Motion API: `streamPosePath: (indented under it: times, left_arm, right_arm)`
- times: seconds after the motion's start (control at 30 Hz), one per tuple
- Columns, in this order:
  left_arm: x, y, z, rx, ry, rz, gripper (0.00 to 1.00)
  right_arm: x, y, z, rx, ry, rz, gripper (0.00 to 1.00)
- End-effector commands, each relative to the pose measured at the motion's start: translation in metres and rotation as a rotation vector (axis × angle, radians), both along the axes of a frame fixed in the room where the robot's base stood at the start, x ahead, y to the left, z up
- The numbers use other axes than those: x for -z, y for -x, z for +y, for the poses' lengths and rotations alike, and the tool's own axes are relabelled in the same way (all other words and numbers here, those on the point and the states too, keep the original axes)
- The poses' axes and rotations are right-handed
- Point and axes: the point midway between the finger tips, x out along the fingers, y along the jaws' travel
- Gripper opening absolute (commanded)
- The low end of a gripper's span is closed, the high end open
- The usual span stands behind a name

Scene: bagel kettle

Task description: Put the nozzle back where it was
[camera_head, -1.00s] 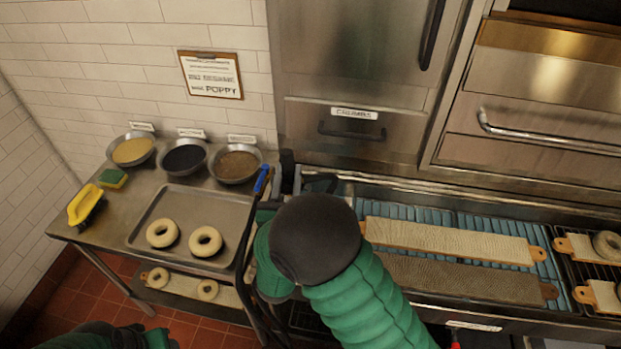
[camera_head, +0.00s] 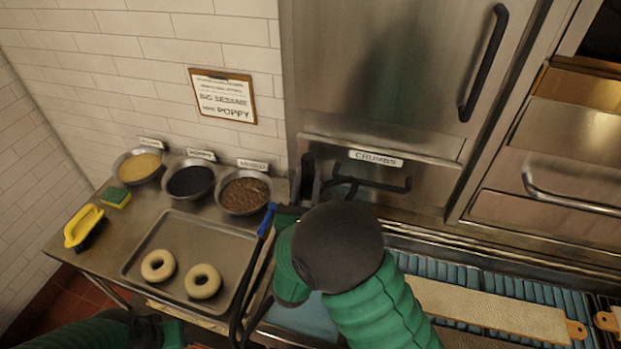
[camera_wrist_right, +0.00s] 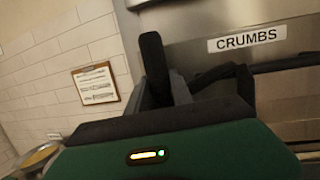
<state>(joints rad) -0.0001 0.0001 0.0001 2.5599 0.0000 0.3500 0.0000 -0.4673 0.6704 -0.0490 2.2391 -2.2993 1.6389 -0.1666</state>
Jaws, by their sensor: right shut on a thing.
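The nozzle shows in the head view as a blue grip (camera_head: 268,220) with a dark hose hanging down from it, by the right edge of the prep table. My right gripper (camera_head: 325,183) is shut on the nozzle, in front of the crumbs drawer. My forearm and wrist cover most of the grasp. In the right wrist view my dark fingers (camera_wrist_right: 200,80) stand in front of the drawer; the blue grip does not show there. My left arm shows only at the lower left edge; its fingers are out of the picture.
The prep table (camera_head: 85,262) carries a tray (camera_head: 228,238) with two bagels, several topping bowls, a sponge (camera_head: 116,197) and a yellow-handled brush (camera_head: 83,226). The crumbs drawer (camera_head: 430,190) is behind my gripper. Bagel boards (camera_head: 490,310) lie at right on blue slats.

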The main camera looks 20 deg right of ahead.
Motion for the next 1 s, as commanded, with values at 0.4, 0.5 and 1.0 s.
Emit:
streamPosePath:
  times: [0.4,0.5,1.0]
  left_arm:
    - [0.061,0.0,0.0,0.0,0.0,0.0,0.49]
    - [0.078,0.0,0.0,0.0,0.0,0.0,0.49]
    - [0.115,0.0,0.0,0.0,0.0,0.0,0.49]
  right_arm:
    - [0.061,0.001,-0.001,0.001,-0.001,-0.001,0.0]
    - [0.078,-0.001,-0.002,0.002,-0.001,-0.001,0.0]
    - [0.119,0.0,-0.002,0.002,-0.001,-0.001,0.0]
